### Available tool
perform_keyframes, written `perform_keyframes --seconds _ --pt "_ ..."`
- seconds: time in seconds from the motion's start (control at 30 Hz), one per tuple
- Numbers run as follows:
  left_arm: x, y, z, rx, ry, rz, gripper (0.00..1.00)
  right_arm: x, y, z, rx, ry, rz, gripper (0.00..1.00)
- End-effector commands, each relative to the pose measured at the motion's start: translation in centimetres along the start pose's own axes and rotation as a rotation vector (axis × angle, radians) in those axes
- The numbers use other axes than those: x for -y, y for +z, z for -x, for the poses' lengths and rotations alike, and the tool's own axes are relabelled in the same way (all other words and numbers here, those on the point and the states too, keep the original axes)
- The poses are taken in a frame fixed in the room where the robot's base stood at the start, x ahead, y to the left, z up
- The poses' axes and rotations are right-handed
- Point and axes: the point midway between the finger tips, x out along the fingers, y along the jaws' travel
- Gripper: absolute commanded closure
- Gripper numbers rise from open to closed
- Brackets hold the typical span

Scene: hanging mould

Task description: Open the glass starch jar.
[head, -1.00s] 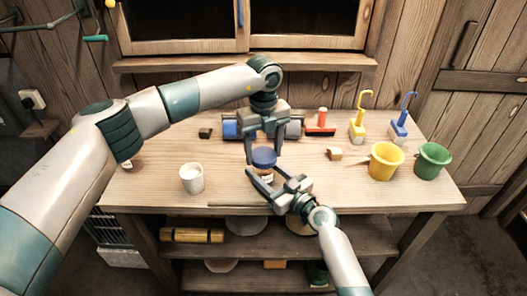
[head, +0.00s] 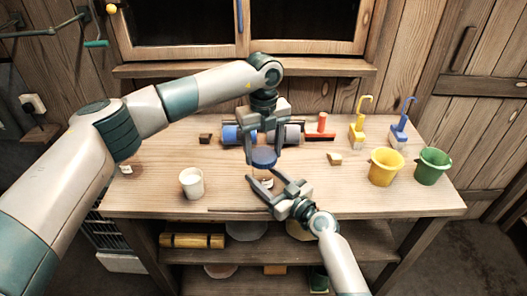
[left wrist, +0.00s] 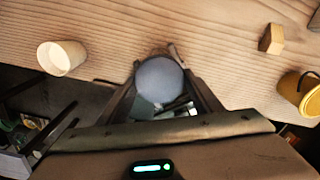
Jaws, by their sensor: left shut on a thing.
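The glass starch jar (head: 267,184) stands near the middle front of the bench, mostly hidden by the grippers. My left gripper (head: 264,150) reaches down from above, shut on the jar's round blue lid (head: 264,158). The lid appears slightly above the jar body, with a small gap. In the left wrist view the lid (left wrist: 158,78) shows as a grey-blue disc between the fingers. My right gripper (head: 266,180) comes from the lower right, with its fingers on both sides of the jar body. I cannot tell whether they touch the glass.
A white cup (head: 191,183) stands to the left. A small wooden block (head: 334,158), a yellow bucket (head: 386,167) and a green bucket (head: 432,166) are to the right. Bench space beside the jar is free.

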Motion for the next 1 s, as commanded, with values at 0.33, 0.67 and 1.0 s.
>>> perform_keyframes --seconds 0.33,0.67,1.0 --pt "0.0 0.1 1.8 0.002 -0.002 0.0 0.68 0.0 0.0 0.0 0.0 0.0 0.0 1.0" --pt "0.0 0.0 4.0 0.0 0.0 0.0 0.68 0.0 0.0 0.0 0.0 0.0 0.0 1.0" --pt "0.0 0.0 4.0 0.0 0.0 0.0 0.68 0.0 0.0 0.0 0.0 0.0 0.0 0.27"
